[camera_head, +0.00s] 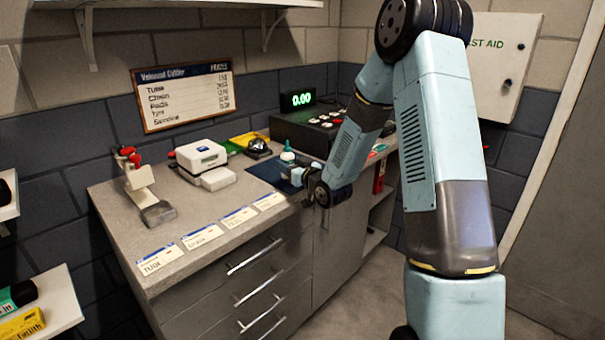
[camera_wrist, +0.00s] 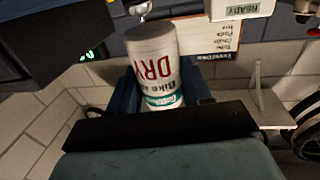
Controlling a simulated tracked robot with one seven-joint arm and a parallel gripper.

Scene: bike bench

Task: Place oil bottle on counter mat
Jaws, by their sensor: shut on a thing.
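The oil bottle (camera_wrist: 152,62) is white with red "DRY" lettering and a teal label in the wrist view. It sits between the two dark fingers of my gripper (camera_wrist: 160,88), which is shut on it. In the head view the bottle's pale teal top (camera_head: 288,154) shows just beyond my gripper (camera_head: 292,171). The dark blue counter mat (camera_head: 262,167) lies on the grey counter. Bottle and gripper are at the mat's right part and hide some of it. I cannot tell whether the bottle's base touches the mat.
A black register (camera_head: 305,128) with a green "0.00" display stands behind the mat. A white card reader (camera_head: 203,160) and a clamp stand (camera_head: 143,188) are to the left. Label cards (camera_head: 202,236) line the front edge. Bare counter (camera_head: 235,195) lies between cards and card reader.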

